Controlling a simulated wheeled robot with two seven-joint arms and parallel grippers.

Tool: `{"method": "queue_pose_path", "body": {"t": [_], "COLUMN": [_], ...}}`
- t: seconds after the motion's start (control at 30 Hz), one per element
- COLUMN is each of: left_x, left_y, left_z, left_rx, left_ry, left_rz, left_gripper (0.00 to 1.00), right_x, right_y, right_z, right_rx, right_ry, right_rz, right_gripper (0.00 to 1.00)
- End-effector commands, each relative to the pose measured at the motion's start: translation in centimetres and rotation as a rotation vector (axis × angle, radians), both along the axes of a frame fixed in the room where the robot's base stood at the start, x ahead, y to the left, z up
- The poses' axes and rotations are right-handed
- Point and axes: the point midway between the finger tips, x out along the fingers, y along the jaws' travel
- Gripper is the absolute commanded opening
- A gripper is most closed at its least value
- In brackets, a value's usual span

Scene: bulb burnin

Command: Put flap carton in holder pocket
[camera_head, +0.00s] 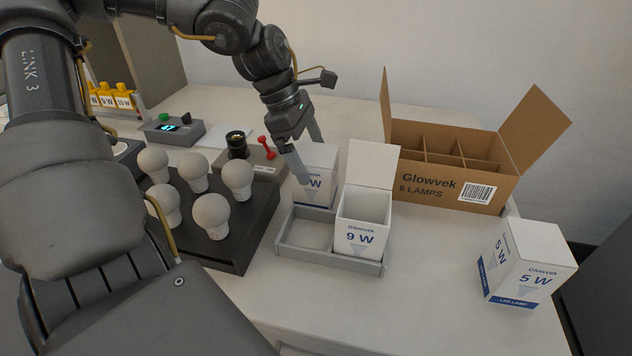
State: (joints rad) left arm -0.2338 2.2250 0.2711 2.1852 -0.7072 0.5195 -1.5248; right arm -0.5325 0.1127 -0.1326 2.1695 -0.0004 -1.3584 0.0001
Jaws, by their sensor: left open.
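The grey holder (300,254) has two pockets side by side. An open white 9 W carton (361,237) with its flap (371,164) raised at the back stands upright in the right pocket. The left pocket (306,233) is empty. Another white carton (322,186), its label partly hidden, stands just behind the left pocket; whether its base touches the holder is hidden. My left gripper (308,163) is open at this rear carton, one finger in front of its left side and the other behind its top. My right gripper is not in view.
A brown divided Glowvek box (436,180) stands open behind right. A closed 5 W carton (526,264) stands near the right table edge. Several bulbs sit in a dark tray (245,233) left of the holder. A tester with socket and red lever (266,146) stands behind. Table front is clear.

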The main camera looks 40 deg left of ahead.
Motion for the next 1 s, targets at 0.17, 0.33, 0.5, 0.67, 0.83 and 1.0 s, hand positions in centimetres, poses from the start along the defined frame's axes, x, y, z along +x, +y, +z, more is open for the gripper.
{"method": "queue_pose_path", "body": {"t": [0.17, 0.33, 0.5, 0.67, 0.83, 1.0], "left_x": [0.5, 0.7, 0.7, 0.7, 0.7, 0.7], "left_y": [-0.9, -1.2, -1.2, -1.2, -1.2, -1.2], "left_z": [-2.5, -3.2, -3.2, -3.2, -3.2, -3.2], "left_rx": [0.000, 0.000, 0.000, 0.000, 0.000, 0.000], "left_ry": [0.004, 0.001, 0.000, 0.000, 0.000, 0.000], "left_rz": [-0.002, 0.000, -0.001, -0.001, -0.001, -0.001], "left_gripper": [0.98, 0.98, 0.98, 0.79, 0.56, 0.47], "right_x": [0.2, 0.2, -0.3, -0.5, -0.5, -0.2], "right_y": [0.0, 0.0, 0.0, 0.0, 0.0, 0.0], "right_z": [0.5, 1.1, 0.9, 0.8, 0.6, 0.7], "right_rx": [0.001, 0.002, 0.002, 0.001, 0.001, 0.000], "right_ry": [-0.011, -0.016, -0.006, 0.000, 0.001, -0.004], "right_rz": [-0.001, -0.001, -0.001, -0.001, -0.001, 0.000], "right_gripper": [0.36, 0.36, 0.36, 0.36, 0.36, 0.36]}}
